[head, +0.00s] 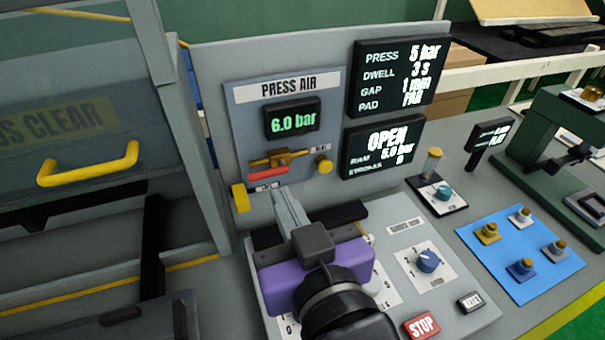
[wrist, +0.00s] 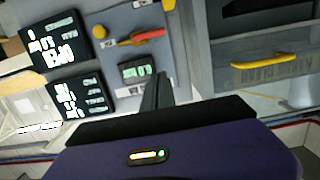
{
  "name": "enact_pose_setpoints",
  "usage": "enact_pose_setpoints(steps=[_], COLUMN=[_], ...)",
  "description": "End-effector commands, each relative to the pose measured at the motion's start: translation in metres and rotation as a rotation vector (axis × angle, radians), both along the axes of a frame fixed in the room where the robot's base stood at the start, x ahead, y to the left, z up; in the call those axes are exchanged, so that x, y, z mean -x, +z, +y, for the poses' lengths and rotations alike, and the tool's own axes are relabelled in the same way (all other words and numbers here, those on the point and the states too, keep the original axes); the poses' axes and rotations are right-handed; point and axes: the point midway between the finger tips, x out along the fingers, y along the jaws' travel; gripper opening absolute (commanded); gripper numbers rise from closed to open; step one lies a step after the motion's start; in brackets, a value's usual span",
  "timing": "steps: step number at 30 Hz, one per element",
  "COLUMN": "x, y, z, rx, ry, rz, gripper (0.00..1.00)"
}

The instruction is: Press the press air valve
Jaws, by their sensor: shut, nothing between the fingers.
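The press air valve (head: 275,160) is a brass body with a red lever (head: 268,173) on the PRESS AIR panel. The lever lies roughly level, pointing left in the head view. The valve also shows upside down in the wrist view, with its red lever (wrist: 142,37). My gripper (head: 281,192) is shut and empty. Its fingers point at the panel just below the lever in the head view. In the wrist view the fingertips (wrist: 158,76) appear beside the green gauge. Whether they touch anything I cannot tell. The pressure display (head: 291,121) reads 6.0 bar.
A brass knob (head: 323,165) and a yellow block (head: 240,198) flank the valve. Two black screens (head: 398,78) stand to the right; the lower reads OPEN. A guard with a yellow handle (head: 88,164) is at left. Below are a blue knob (head: 428,261) and a red STOP button (head: 421,326).

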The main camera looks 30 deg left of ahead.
Motion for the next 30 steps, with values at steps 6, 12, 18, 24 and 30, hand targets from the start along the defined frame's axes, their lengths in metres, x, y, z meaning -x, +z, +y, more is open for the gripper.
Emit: enact_pose_setpoints(steps=[6, 12, 18, 24, 30], x=[0.002, 0.001, -0.005, -0.026, -0.051], y=[-0.011, -0.011, -0.012, -0.017, -0.024], z=[-0.001, -0.002, 0.006, 0.03, 0.06], rx=[0.035, 0.034, 0.034, 0.034, 0.035], ry=[0.002, 0.001, 0.002, 0.002, 0.001], rz=[0.029, 0.028, 0.028, 0.028, 0.027], gripper=[0.0, 0.0, 0.0, 0.0, 0.0])
